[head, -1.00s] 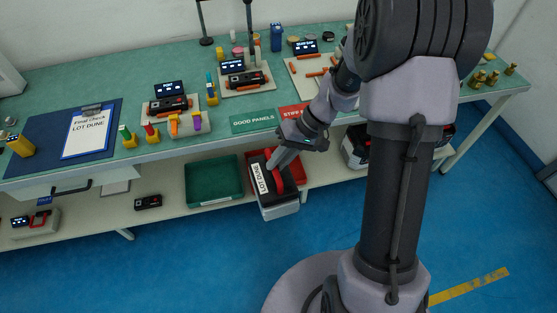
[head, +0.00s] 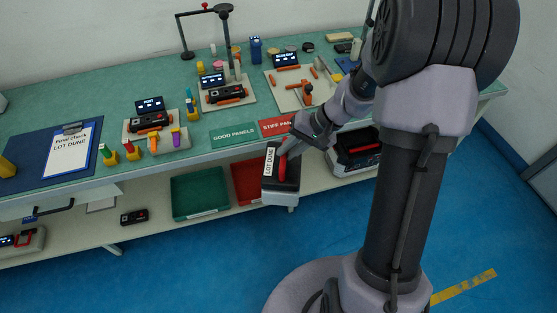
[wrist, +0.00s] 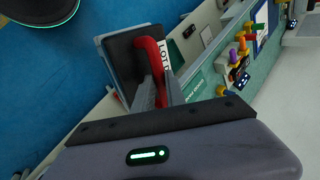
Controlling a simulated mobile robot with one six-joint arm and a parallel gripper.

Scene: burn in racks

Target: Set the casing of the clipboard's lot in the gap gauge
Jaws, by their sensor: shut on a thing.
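A grey casing with a black top (head: 284,184), a red handle and a white LOT DUNE label hangs in front of the bench's lower shelf. It also shows in the wrist view (wrist: 124,60). My gripper (head: 288,150) is shut on its red handle (wrist: 152,62); the fingertips partly hide the grip. The clipboard (head: 70,150) on the dark blue mat reads Final check, LOT DUNE. Stations with small lit displays stand on the bench: one at left (head: 149,104), one in the middle (head: 211,80), one further right (head: 286,59). I cannot tell which is the gap gauge.
A green bin (head: 200,212) and a red bin (head: 244,197) sit on the lower shelf. Another casing with a red handle (head: 358,150) stands right of mine. A device with a display (head: 12,241) is at lower left. Blue floor in front is clear.

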